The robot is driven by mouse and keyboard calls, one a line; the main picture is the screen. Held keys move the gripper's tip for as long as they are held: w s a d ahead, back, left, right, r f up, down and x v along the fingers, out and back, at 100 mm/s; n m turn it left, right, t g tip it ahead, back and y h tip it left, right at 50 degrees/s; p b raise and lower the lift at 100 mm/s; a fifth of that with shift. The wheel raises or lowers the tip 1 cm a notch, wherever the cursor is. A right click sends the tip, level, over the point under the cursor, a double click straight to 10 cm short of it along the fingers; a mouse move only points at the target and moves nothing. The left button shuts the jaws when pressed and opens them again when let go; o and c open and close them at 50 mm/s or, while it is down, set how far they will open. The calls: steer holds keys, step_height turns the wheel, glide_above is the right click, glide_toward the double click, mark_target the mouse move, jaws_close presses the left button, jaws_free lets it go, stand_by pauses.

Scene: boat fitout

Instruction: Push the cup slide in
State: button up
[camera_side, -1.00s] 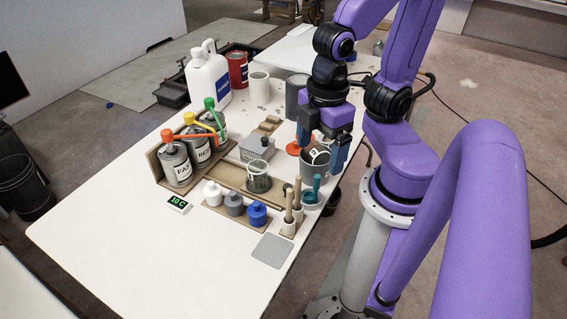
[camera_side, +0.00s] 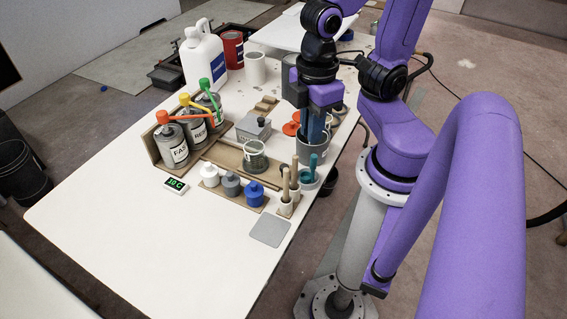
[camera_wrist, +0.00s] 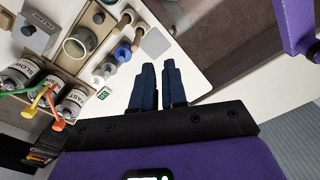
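The cup also shows in the wrist view (camera_wrist: 79,45). My gripper (camera_side: 316,140) hangs pointing down, to the right of the cup and apart from it, by the grey pot (camera_side: 310,152). In the wrist view my gripper's two dark fingers (camera_wrist: 158,66) lie close together with nothing seen between them.
Three labelled cans with orange, yellow and green spouts (camera_side: 171,145) stand behind the slide. White, grey and blue bottles (camera_side: 231,184) stand in front. The table's front left (camera_side: 120,220) is clear.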

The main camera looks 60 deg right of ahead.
mark_target(255, 144)
steer(key=w+f+m, duration=0.1)
steer(key=w+m, duration=0.2)
steer(key=w+f+m+g+y, duration=0.1)
steer(key=w+m, duration=0.3)
steer(key=w+f+m+y, duration=0.1)
steer(key=w+m, duration=0.2)
steer(key=m, duration=0.1)
steer(key=shift+w+a+f, duration=0.35)
steer(key=shift+w+f, duration=0.05)
jaws_close()
steer(key=w+d+f+m+t+y, duration=0.1)
steer(key=w+d+f+m+t, duration=0.2)
steer(key=m, duration=0.7)
steer(key=w+d+f+m+y, duration=0.1)
steer(key=w+d+f+m, duration=0.3)
steer(key=m, duration=0.5)
steer(key=s+d+f+m+t+h, duration=0.1)
steer(key=s+d+f+m, duration=0.1)
steer(key=s+d+m, duration=0.35)
steer(key=s+d+f+m+t+h, duration=0.1)
steer(key=s+d+f+m+h, duration=0.1)
steer(key=s+m, duration=0.6)
steer(key=shift+x, duration=5.2)
steer(key=shift+w+d, duration=0.1)
steer(key=shift+w, duration=0.2)
steer(key=w, duration=1.3)
steer(key=shift+w, duration=0.35)
steer(key=shift+r, duration=0.1)
